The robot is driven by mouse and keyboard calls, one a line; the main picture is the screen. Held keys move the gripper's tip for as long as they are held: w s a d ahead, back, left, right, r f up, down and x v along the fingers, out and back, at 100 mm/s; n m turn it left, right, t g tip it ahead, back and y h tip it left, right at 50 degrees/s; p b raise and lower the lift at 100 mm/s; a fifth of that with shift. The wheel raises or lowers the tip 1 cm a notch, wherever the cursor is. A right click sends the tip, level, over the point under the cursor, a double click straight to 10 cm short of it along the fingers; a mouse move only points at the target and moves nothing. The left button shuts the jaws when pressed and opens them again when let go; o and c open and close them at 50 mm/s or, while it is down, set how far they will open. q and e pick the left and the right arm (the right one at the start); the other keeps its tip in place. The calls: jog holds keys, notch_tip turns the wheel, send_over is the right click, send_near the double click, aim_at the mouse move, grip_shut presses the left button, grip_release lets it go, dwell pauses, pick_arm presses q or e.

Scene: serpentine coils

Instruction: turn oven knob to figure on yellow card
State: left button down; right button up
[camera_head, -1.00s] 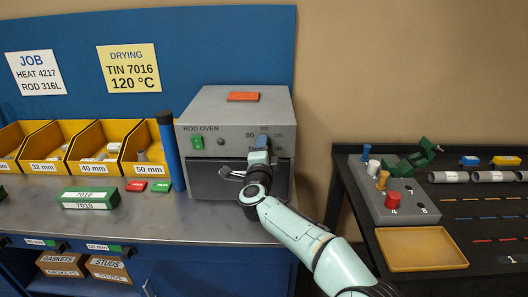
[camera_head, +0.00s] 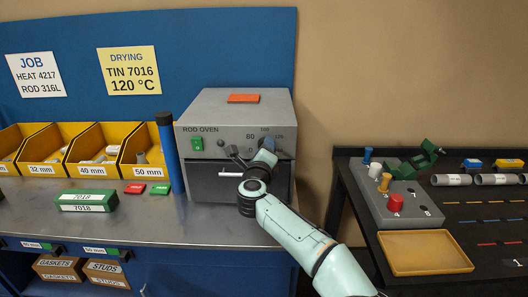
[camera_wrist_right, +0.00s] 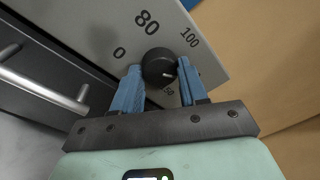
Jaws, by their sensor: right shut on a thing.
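The grey rod oven (camera_head: 215,125) stands at the back of the bench. Its round black knob (camera_wrist_right: 157,63) shows in the right wrist view, with a white mark near its lower right edge. Labels 0, 80 and 100 show around it; a label below it is partly hidden. My right gripper (camera_wrist_right: 162,75) has its blue fingers on both sides of the knob, shut on it. In the head view my right gripper (camera_head: 265,156) covers most of the knob. The yellow card (camera_head: 129,70) on the blue backboard reads DRYING, TIN 7016, 120 °C. My left gripper is out of view.
The oven's drawer handle (camera_wrist_right: 45,90) is close to the right gripper's fingers. A blue cylinder (camera_head: 169,150) stands left of the oven, beside yellow bins (camera_head: 97,155). A green box (camera_head: 86,201) lies on the bench. A black table (camera_head: 430,200) is at right.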

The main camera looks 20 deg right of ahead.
dwell(0.3)
jog(key=o, duration=1.1)
jog(key=shift+c, duration=0.2)
pick_arm(q)
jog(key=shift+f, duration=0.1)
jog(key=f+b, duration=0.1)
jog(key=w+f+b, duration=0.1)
jog(key=b, duration=0.1)
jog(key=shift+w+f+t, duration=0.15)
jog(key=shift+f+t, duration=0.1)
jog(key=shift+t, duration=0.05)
pick_arm(e)
jog(key=v, duration=1.3)
jog(key=shift+s, duration=0.2)
